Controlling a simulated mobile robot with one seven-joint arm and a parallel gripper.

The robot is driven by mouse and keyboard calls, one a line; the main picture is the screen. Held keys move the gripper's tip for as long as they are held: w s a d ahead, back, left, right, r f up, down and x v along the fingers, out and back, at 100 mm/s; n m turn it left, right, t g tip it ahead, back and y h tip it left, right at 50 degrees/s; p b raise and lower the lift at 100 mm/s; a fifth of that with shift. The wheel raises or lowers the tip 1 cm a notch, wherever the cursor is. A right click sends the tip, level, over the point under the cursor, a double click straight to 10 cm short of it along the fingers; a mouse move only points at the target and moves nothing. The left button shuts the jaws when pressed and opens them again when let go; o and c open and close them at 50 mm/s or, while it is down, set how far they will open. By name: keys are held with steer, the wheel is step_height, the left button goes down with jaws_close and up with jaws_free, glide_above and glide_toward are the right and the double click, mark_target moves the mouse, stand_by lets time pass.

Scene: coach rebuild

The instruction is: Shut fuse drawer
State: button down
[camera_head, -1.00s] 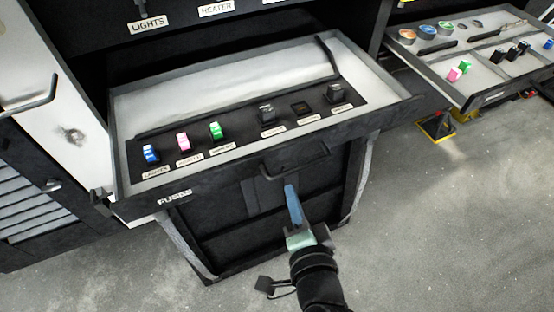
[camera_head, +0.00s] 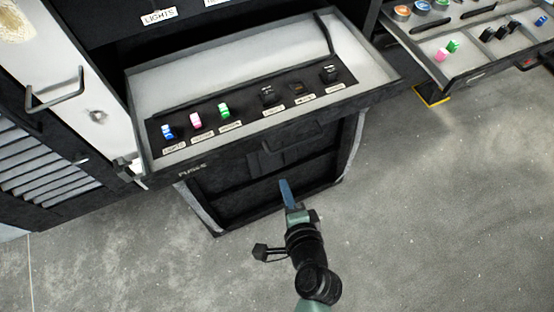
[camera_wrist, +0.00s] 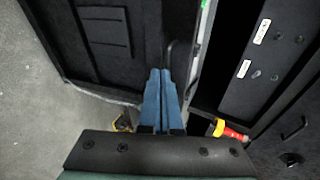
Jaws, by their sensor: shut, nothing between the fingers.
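The fuse drawer (camera_head: 185,163) stands pulled out of the dark cabinet in the head view, with its front panel and black bar handle (camera_head: 292,135) facing me. A black strip inside holds blue, pink and green fuses (camera_head: 196,121) and black pieces above small labels. My gripper (camera_head: 285,188) is shut and empty, its blue fingers pointing up in front of the cabinet, below the drawer handle in the picture. In the wrist view the blue fingers (camera_wrist: 161,85) lie together, and a dark handle bar shows just beyond their tips; I cannot tell whether they touch it.
A second open tray (camera_head: 470,62) with tape rolls and small parts juts out at the upper right. A white door (camera_head: 95,115) with a handle and a louvred panel (camera_head: 45,180) stand at left. A red and yellow item (camera_wrist: 228,131) shows in the wrist view. Grey floor (camera_head: 430,210) is clear at right.

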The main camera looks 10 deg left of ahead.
steer(key=r+p+x, duration=0.1)
steer(key=x, duration=0.7)
steer(key=shift+w+a, duration=0.2)
steer(key=shift+w, duration=0.3)
steer(key=shift+f, duration=0.15)
